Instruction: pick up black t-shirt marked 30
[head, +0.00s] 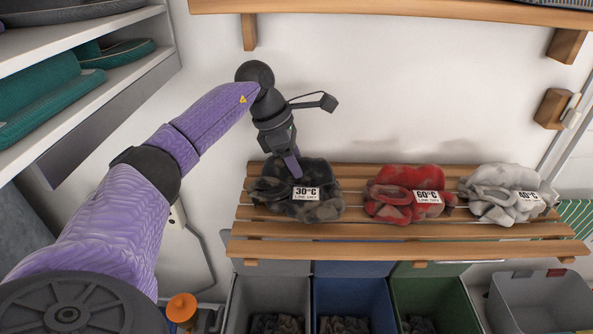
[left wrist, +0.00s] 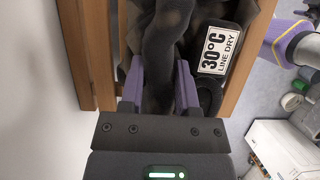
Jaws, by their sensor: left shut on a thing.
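The black t-shirt (head: 325,212) lies crumpled on the slatted wooden shelf, with a white label reading 30°C LINE DRY. It also shows in the left wrist view (left wrist: 168,45), with its label to the right of the fingers. My left gripper (head: 294,168) reaches down onto the t-shirt from above. Its purple fingers (left wrist: 159,84) are shut on a fold of dark cloth. The t-shirt still appears to rest on the slats. My right gripper is not visible in the head view.
A red garment (head: 405,195) marked 60°C and a light grey one (head: 503,190) marked 40°C lie to the right on the same slatted shelf (head: 400,248). Bins stand below, including a blue one (head: 352,292) and a green one (head: 432,292). A wooden shelf (head: 400,12) hangs above.

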